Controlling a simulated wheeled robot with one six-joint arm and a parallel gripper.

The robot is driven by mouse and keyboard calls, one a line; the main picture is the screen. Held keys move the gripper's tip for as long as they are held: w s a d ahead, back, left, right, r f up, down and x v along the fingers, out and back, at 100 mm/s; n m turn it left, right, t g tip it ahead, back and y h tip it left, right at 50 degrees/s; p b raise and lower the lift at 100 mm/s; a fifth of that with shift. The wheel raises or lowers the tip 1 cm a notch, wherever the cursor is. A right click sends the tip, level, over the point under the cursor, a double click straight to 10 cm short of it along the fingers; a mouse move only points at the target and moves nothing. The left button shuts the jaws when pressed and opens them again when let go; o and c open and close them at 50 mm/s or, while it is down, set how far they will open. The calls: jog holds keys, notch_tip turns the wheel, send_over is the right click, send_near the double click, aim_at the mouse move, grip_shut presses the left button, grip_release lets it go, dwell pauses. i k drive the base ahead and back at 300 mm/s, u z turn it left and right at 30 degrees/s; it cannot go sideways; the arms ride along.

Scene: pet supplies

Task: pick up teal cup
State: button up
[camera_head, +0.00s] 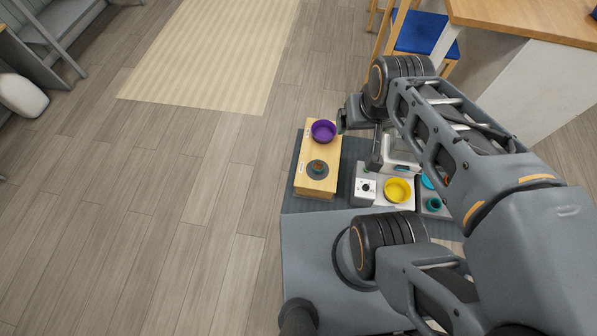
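A small teal cup (433,204) stands on a grey surface at the right end of the row of pet things, close beside my arm. A brighter blue-teal round thing (427,182) sits just behind it, partly hidden by my arm. My gripper (374,164) hangs to the left of the cup, near a white device, and is clearly apart from the cup. Its fingers are too small and dark to tell whether they are open or shut.
A yellow bowl (398,190) on a white and grey feeder stands left of the cup. A wooden stand (317,180) holds a purple bowl (323,131) and a small orange-brown item (318,167). A white-sided table (530,85) and blue-seated chair (420,35) are behind.

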aim_at(318, 165)
jog(key=u, duration=2.3)
jog(key=i, duration=1.6)
jog(key=z, duration=3.45)
jog(key=i, duration=0.5)
jog(key=z, duration=0.05)
